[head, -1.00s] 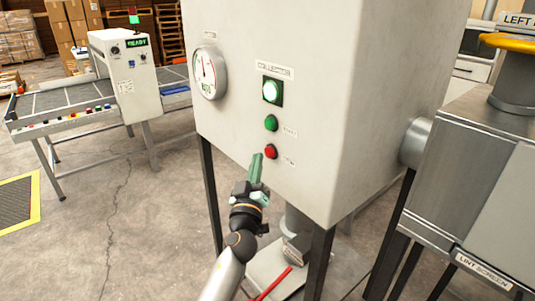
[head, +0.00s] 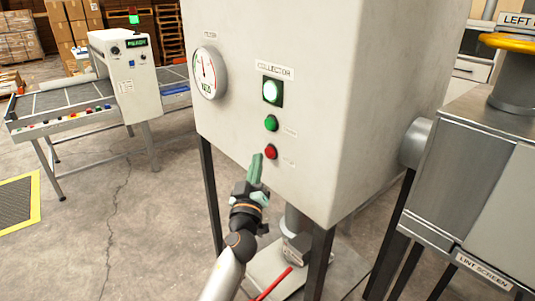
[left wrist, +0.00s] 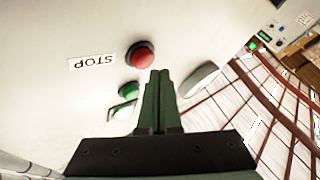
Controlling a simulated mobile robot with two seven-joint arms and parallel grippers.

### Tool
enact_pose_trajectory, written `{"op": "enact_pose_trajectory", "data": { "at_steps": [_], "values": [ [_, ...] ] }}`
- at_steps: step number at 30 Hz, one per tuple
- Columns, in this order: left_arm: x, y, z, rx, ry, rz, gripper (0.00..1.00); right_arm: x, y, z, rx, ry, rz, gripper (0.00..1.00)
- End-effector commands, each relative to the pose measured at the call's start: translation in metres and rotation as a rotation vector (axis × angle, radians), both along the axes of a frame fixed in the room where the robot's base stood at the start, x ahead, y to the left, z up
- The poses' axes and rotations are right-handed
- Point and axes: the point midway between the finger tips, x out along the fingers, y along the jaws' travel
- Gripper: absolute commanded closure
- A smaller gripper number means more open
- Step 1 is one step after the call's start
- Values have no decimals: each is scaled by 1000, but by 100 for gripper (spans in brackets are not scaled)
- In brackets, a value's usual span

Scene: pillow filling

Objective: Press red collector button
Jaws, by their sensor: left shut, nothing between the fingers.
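The red collector button (head: 271,152) is on the front of the pale collector cabinet (head: 300,60), below a green button (head: 271,123) and a lit white-green lamp (head: 272,91). My left gripper (head: 257,158) is shut and empty, its green fingertips just left of the red button. In the left wrist view the red button (left wrist: 140,55) sits beside a STOP label (left wrist: 92,61), just beyond and left of the shut fingertips (left wrist: 160,72). Contact with the button does not show. My right gripper is not in view.
A round gauge (head: 208,73) is on the cabinet's left part. A metal lint screen unit (head: 470,180) stands at the right. A conveyor (head: 70,103) with a control box (head: 125,75) stands at the left. Open concrete floor lies between.

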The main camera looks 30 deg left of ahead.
Motion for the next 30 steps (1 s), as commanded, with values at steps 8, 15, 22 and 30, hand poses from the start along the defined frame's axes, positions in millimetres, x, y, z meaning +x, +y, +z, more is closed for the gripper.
{"op": "enact_pose_trajectory", "data": {
  "at_steps": [8, 15, 22, 30],
  "values": [
    [0, 0, 0, 0, 0, 0, 100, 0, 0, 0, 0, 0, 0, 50],
    [1, 0, 0, 0, 0, 0, 100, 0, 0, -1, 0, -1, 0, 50],
    [7, -3, -1, -2, -2, 0, 100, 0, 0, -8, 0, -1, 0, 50],
    [8, -3, 0, 0, 0, 0, 100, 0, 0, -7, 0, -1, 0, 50]
  ]
}}
